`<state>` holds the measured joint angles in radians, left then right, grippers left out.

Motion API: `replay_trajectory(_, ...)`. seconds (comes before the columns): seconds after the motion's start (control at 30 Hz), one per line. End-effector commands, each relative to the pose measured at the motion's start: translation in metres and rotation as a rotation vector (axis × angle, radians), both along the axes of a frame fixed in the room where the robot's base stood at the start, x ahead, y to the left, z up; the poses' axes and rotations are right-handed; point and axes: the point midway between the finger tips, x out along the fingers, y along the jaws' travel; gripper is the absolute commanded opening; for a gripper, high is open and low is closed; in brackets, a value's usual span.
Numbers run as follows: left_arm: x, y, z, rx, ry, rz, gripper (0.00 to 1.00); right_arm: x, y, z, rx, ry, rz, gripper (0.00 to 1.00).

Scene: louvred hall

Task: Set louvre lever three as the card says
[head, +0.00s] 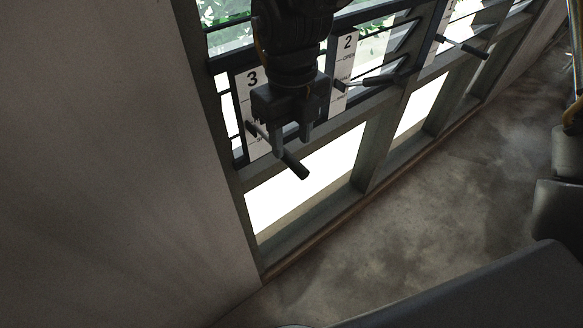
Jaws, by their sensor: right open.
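Louvre lever three (297,168) is a dark rod with a thicker grip. It comes out from the white plate marked 3 (253,82) and slants down to the right. Its pivot end is low on the plate. My right gripper (292,146) points down over the lever, jaws open and empty. Its left finger overlaps the rod in the picture; I cannot tell whether they touch. The gripper hides part of plate 3, so its position words are not readable. No instruction card is visible. My left gripper is not in view.
Lever two (375,81) sticks out right of its plate marked 2 (345,62), close to my right gripper. Another lever (465,47) is farther right. A plain wall (110,150) fills the left. Bare floor (420,190) lies in front of the louvre frame.

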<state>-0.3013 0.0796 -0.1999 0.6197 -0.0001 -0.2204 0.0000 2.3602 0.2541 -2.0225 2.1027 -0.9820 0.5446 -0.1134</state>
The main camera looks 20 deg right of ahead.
Motion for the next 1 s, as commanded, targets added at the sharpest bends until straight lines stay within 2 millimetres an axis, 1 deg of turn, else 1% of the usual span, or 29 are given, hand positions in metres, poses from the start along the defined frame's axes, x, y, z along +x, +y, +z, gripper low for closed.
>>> replay_trajectory(0.03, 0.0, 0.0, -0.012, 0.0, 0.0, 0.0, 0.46, 0.0, -0.001, -0.013, -0.002, -0.001, -0.001, 0.43)
replay_trajectory(0.3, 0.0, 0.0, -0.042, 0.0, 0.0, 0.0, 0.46, 0.0, -0.001, -0.052, -0.001, -0.002, -0.001, 0.43)
replay_trajectory(0.37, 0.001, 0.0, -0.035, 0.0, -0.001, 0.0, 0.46, 0.0, 0.0, -0.044, 0.0, -0.002, -0.001, 0.43)
replay_trajectory(0.63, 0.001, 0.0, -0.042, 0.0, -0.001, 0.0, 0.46, 0.0, 0.0, -0.053, 0.0, 0.0, -0.001, 0.43)
replay_trajectory(0.87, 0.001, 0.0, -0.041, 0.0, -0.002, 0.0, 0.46, 0.0, 0.0, -0.053, 0.0, -0.001, -0.001, 0.43)
replay_trajectory(1.0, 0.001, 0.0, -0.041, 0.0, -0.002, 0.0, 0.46, 0.0, 0.0, -0.053, 0.0, -0.001, -0.001, 0.24)
